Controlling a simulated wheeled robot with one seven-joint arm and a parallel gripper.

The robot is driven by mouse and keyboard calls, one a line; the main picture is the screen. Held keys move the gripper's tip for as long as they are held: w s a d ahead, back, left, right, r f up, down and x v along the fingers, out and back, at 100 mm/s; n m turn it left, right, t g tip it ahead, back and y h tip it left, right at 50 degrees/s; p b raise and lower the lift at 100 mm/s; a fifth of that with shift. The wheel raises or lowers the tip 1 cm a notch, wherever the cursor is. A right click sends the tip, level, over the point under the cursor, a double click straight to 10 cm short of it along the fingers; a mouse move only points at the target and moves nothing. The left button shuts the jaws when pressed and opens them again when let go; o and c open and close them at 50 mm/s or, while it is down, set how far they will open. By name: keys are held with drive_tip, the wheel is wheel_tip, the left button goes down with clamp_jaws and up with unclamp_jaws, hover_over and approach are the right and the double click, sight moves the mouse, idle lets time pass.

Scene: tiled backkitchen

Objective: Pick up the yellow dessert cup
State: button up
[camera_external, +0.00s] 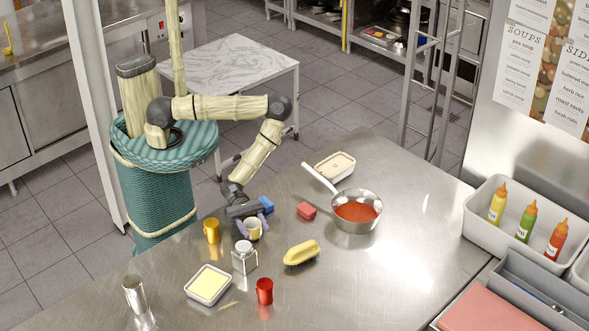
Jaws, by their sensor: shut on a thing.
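My gripper (252,222) reaches down to the steel counter, its fingers shut on a small pale yellow cup (254,231). The cup looks upright and at or very near the counter top; I cannot tell whether it is lifted. The gripper body hides part of it. A deeper yellow cup or mug (212,231) stands on the counter just left of my gripper, apart from it.
A glass shaker (244,259) stands close in front of my gripper.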

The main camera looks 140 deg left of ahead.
sight(255, 238)
wheel_tip(255, 238, up, 9)
drive_tip(key=shift+b, duration=0.3)
idle(0.5)
